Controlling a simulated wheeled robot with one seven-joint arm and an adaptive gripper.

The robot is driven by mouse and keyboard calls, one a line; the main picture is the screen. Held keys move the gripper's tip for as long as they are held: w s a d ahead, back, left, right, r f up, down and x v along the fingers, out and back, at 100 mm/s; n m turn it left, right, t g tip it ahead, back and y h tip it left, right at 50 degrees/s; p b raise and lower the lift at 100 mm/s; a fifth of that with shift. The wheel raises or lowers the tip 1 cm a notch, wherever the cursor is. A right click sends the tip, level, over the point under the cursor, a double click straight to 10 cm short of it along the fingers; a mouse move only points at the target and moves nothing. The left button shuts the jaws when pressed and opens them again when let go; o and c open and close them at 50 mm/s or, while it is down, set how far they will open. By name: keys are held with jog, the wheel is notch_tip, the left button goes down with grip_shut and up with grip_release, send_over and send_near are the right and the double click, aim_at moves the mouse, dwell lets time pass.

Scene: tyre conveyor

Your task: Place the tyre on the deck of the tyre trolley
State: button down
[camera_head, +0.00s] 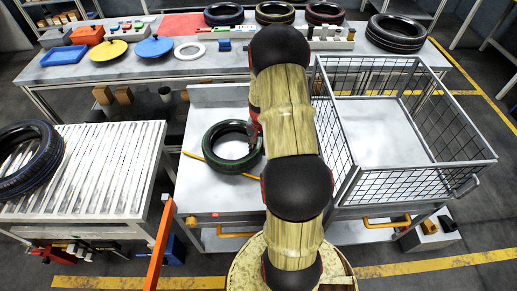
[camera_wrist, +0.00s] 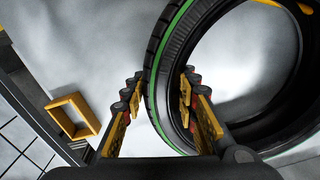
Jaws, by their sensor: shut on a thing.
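The tyre (camera_head: 212,153), black with a green stripe, is over the white deck (camera_head: 205,190) of the tyre trolley in the head view. I cannot tell whether it touches the deck. In the wrist view the tyre (camera_wrist: 160,62) fills the upper right. My gripper (camera_wrist: 162,80) is shut on its wall, with one finger outside and one inside the ring. In the head view my gripper (camera_head: 255,138) is at the tyre's right side, mostly hidden by my arm.
A wire basket (camera_head: 478,165) stands right of the deck. A slatted conveyor (camera_head: 110,165) with another tyre (camera_head: 28,160) is on the left. A back bench (camera_head: 130,70) holds more tyres and coloured parts. A yellow strip (camera_head: 205,162) crosses the deck. The deck's front is clear.

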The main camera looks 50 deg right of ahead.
jog(key=c, duration=1.4)
grip_release()
notch_tip(320, 180, up, 12)
jog(key=p, duration=0.3)
jog(key=shift+s+r, duration=0.1)
jog(key=shift+r, duration=0.05)
jog(key=w+a+r+n+t+h, duration=0.1)
jog(key=a+r+n, duration=0.2)
jog(key=a+r, duration=0.6)
jog(key=w+a+r+n+t, duration=0.1)
jog(key=w+a+r+n, duration=0.15)
jog(key=a+r, duration=0.75)
jog(key=shift+s+a+r+n+t+y, duration=0.15)
jog(key=shift+s+a+r+n+t, duration=0.4)
jog(key=shift+s+a+r+n, duration=1.55)
jog(key=shift+s+a+r+n+t+y, duration=0.2)
jog(key=shift+s+a+r+n+t, duration=0.55)
jog(key=shift+s+a, duration=2.7)
jog(key=shift+s+a+r+n+t+y, duration=0.3)
jog(key=shift+s+a+r+n, duration=1.05)
jog(key=shift+a, duration=2.4)
